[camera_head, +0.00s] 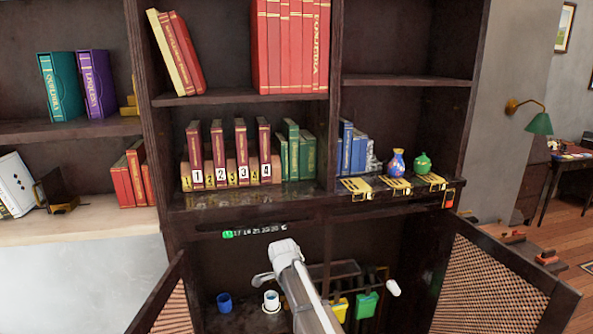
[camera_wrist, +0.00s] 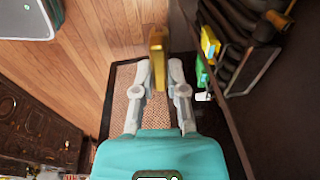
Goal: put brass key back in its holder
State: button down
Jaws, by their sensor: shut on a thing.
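In the wrist view, a flat golden-yellow piece, which looks like the brass key (camera_wrist: 157,48), stands between the two fingertips of my gripper (camera_wrist: 159,72). In the head view, my pale arm reaches toward the open lower cabinet, but I cannot make out the key there. I cannot tell for certain which thing is its holder. Several yellow pieces with dark marks (camera_head: 355,186) lie along the shelf edge, below a blue vase (camera_head: 397,163) and a green pot (camera_head: 422,163).
The cabinet's right mesh door (camera_head: 490,285) and left door (camera_head: 165,300) stand open. Inside are a blue cup (camera_head: 224,302), a white cup (camera_head: 271,300), and yellow (camera_head: 339,308) and green (camera_head: 367,305) items by a dark rack.

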jog(key=w+a+f+n+b, duration=0.1)
jog(key=w+f+n+b, duration=0.1)
jog(key=f+n+b, duration=0.5)
jog(key=w+a+f+n+y+b, duration=0.1)
jog(key=w+a+f+n+b, duration=0.1)
jog(key=f+n+b, duration=0.6)
jog(key=shift+w+a+f+b, duration=0.2)
jog(key=shift+w+f+b, duration=0.45)
jog(key=shift+f+b, duration=1.7)
jog(key=shift+s, duration=0.15)
